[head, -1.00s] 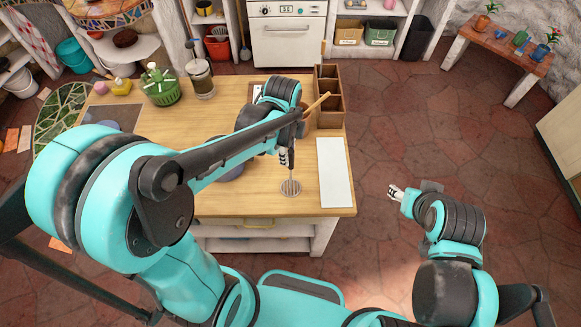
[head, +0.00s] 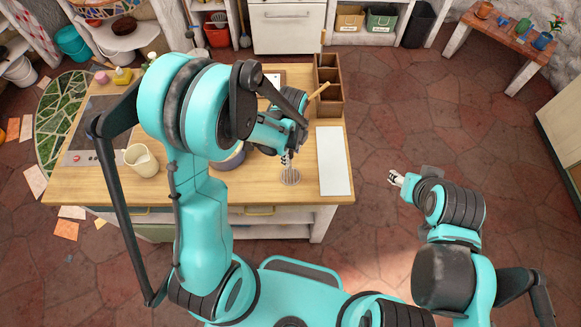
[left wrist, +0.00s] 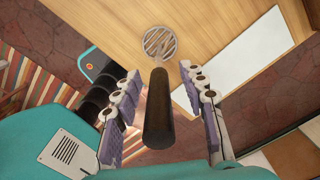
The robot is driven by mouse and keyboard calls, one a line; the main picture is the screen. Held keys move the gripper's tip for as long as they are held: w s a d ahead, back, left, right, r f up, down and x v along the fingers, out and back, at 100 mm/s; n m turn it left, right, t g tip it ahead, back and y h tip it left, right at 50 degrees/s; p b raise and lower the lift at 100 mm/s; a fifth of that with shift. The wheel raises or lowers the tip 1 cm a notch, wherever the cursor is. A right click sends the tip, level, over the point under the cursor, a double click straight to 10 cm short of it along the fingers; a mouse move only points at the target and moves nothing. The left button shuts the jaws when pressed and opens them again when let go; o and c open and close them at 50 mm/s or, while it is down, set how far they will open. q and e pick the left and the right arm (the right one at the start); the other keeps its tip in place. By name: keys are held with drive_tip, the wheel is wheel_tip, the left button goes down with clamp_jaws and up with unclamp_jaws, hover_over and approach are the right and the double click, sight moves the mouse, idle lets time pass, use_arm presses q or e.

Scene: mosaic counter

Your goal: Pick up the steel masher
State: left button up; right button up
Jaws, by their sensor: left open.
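The steel masher stands upright on the wooden counter (head: 258,192), its round slotted head (head: 290,177) down near the front edge. In the left wrist view its head (left wrist: 160,42) is at the top and its dark handle (left wrist: 158,112) points toward the camera. My left gripper (head: 287,158) is over the masher. In the left wrist view its fingers (left wrist: 160,76) are open, one on each side of the handle, with gaps visible on both sides. Part of the masher is hidden by the gripper in the head view. My right gripper (head: 396,179) is off the counter's right side, over the floor.
A white board (head: 333,160) lies right of the masher. A brown divided box (head: 328,88) with a wooden utensil stands behind. A blue-grey bowl (head: 229,160) is left of it, partly hidden by my arm. A cream pitcher (head: 142,160) stands farther left, by a cooktop (head: 92,140).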

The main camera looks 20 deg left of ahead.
use_arm(q)
clamp_jaws()
drive_tip(key=shift+r, duration=0.1)
